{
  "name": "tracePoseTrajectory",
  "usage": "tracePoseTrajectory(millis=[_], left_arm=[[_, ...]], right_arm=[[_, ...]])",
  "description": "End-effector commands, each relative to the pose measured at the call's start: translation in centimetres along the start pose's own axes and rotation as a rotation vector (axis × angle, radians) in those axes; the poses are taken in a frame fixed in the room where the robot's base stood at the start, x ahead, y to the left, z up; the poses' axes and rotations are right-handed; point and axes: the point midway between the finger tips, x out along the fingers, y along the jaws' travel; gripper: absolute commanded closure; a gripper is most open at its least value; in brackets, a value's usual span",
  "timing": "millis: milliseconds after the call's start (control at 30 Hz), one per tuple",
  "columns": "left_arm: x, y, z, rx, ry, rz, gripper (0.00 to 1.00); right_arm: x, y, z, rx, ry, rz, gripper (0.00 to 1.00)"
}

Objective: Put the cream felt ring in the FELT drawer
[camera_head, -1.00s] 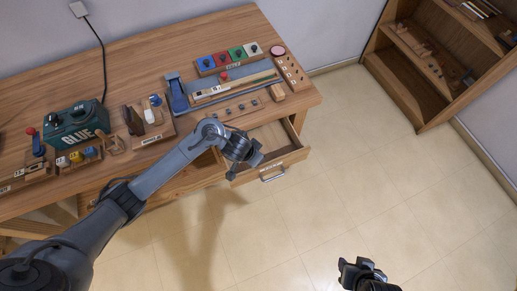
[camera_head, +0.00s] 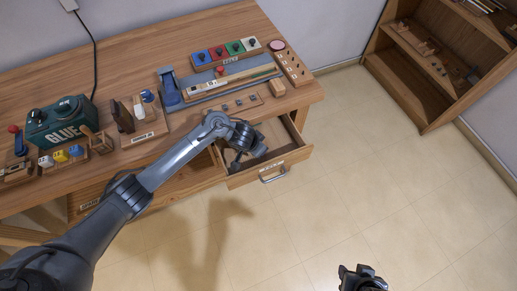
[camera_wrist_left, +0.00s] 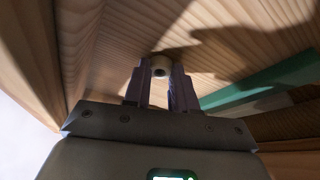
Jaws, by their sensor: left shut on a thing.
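The cream felt ring (camera_wrist_left: 160,67) sits between the two fingertips of my left gripper (camera_wrist_left: 160,76) in the left wrist view. The left gripper is shut on it. In the head view this gripper (camera_head: 240,160) is over the left part of an open drawer (camera_head: 297,156) under the desk's right end. The ring is hidden there. The drawer has a metal handle (camera_head: 274,175) and a small label too blurred to read. My right gripper (camera_head: 360,272) is low in the head view, over the floor, its jaws unclear.
The desk (camera_head: 130,50) carries a green GLUE box (camera_head: 62,122), a blue-based tool (camera_head: 168,88), colored blocks and small racks. A bookshelf (camera_head: 410,85) stands at the right. The left wrist view shows wooden walls and a green strip (camera_wrist_left: 265,80).

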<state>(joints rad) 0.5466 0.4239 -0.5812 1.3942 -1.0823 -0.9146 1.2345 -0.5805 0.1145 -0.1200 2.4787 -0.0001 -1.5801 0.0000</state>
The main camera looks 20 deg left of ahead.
Motion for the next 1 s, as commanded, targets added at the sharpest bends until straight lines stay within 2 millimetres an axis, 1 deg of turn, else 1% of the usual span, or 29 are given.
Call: tracePoseTrajectory(millis=[200,367,400,533,867,1000], left_arm=[[-0.1,0.0,-0.1,0.0,0.001,0.0,1.0],[0.3,0.0,0.1,0.001,-0.001,0.0,1.0],[0.2,0.0,0.1,0.001,0.0,0.0,0.68],[0.2,0.0,0.1,0.001,0.0,0.0,0.49],[0.0,0.0,0.0,0.0,0.001,0.0,0.49],[-1.3,0.0,-0.2,0.001,0.002,0.001,0.49]], right_arm=[[-0.1,0.0,-0.1,0.0,0.001,0.0,0.57],[-0.1,0.0,0.0,-0.001,0.001,0.001,0.57],[-0.1,0.0,0.0,-0.002,0.001,0.001,0.57],[-0.1,0.1,0.0,-0.005,0.001,0.004,0.57],[-0.1,0.2,0.0,-0.009,0.0,0.007,0.57],[-0.9,0.2,-0.2,-0.009,0.0,0.007,0.57]])
